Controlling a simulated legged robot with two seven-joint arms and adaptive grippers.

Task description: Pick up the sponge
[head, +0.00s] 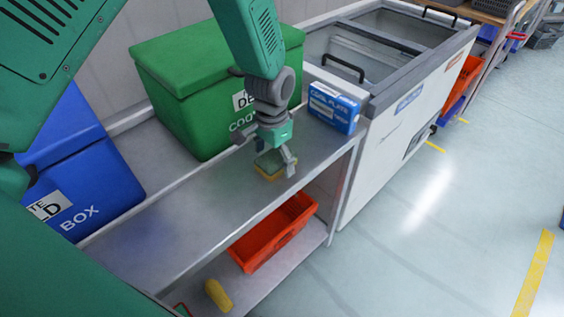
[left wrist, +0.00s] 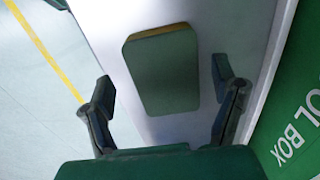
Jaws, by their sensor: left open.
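The sponge (head: 269,168), green on top with a yellow layer below, lies on the grey metal shelf top. It also shows in the left wrist view (left wrist: 162,75), between and beyond the two fingers. My left gripper (head: 277,164) is open and points down just above the sponge. In the left wrist view my left gripper (left wrist: 165,98) has one finger on each side of the sponge, with gaps to both. The fingers hide a little of the sponge in the head view. My right gripper is not in view.
A green box (head: 185,110) stands right behind the sponge, and a blue and white carton (head: 333,108) to its right. A blue box (head: 85,170) stands at the left. The grey shelf top (head: 185,215) is clear in between. An orange tote (head: 262,255) sits below.

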